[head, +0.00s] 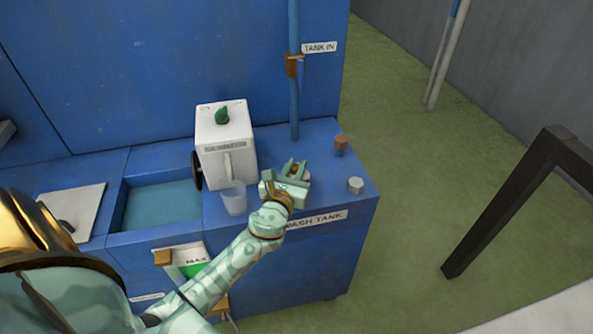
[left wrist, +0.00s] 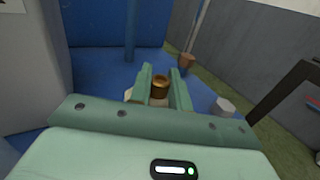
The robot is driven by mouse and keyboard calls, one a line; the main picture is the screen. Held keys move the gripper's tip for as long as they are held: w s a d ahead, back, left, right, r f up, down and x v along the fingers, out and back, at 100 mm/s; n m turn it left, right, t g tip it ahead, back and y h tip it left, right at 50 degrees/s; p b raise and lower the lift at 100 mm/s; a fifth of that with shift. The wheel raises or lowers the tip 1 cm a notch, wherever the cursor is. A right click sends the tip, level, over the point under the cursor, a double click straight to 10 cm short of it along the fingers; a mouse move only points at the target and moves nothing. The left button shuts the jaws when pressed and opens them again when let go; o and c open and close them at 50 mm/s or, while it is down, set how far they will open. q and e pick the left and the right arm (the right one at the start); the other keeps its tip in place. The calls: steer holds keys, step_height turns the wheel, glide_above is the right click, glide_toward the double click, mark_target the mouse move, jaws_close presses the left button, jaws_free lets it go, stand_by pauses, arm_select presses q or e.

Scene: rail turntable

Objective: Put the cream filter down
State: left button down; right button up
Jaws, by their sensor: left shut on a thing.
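My left gripper (head: 294,168) is over the front right part of the blue wash tank top (head: 320,165). Its green fingers are shut on a small piece with a brass-brown top and a pale body, which I take as the cream filter (left wrist: 159,100). In the left wrist view the left gripper (left wrist: 161,80) has the piece upright between its fingertips. The fingers hide most of it in the head view. I cannot tell whether its bottom touches the tank top. My right gripper is not in view.
A white machine (head: 225,140) and a translucent cup (head: 234,198) stand left of the gripper. A blue pipe (head: 294,90) rises behind. Some bare tank top lies between them.

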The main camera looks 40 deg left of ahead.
arm_select(q)
steer(key=shift+s, duration=0.1)
steer(key=c, duration=1.3)
jaws_free()
